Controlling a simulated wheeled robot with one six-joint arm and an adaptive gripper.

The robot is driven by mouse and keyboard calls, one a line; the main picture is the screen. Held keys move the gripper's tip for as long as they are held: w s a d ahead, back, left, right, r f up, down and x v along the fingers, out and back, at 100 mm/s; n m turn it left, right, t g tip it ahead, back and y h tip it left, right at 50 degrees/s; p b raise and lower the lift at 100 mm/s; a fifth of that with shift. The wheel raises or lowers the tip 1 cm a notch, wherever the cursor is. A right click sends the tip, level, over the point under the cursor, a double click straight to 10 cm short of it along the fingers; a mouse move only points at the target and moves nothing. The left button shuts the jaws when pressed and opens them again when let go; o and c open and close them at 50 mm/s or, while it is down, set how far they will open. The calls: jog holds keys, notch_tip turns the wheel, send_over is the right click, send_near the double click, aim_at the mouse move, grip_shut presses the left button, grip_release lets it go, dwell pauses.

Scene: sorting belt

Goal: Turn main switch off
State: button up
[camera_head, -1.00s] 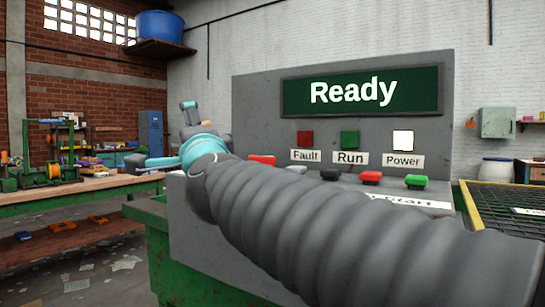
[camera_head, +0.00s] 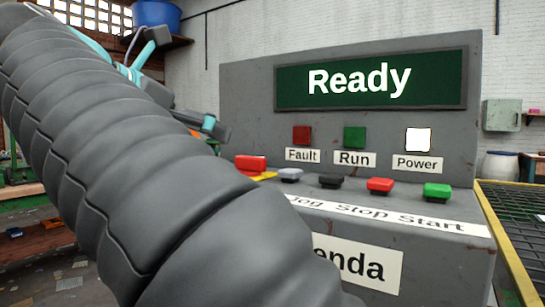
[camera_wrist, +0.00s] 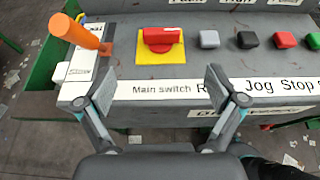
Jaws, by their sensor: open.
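The main switch is a red rotary knob (camera_wrist: 161,37) on a yellow plate (camera_wrist: 160,57), with the label "Main switch" below it in the wrist view. Its red handle lies crosswise. In the head view the red knob (camera_head: 251,162) shows just right of my arm, its left part near the gripper. My gripper (camera_wrist: 157,95) is open and empty in the wrist view, its two fingers apart in front of the panel's near edge, either side of the switch's line. The fingers appear apart from the knob. The display (camera_head: 370,80) reads "Ready" and the white Power lamp (camera_head: 418,140) is lit.
Right of the switch stand grey, black, red (camera_head: 380,186) and green (camera_head: 437,192) buttons. An orange-handled lever (camera_wrist: 80,33) stands left of the switch. A yellow-edged mesh belt (camera_head: 512,220) is at the right.

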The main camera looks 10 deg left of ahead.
aim_at(248, 157)
jog(key=x, duration=1.3)
jog(key=shift+w+d+f+b, duration=0.2)
jog(key=shift+w+d+b, duration=0.1)
jog(key=shift+b, duration=0.1)
jog(key=c, duration=1.2)
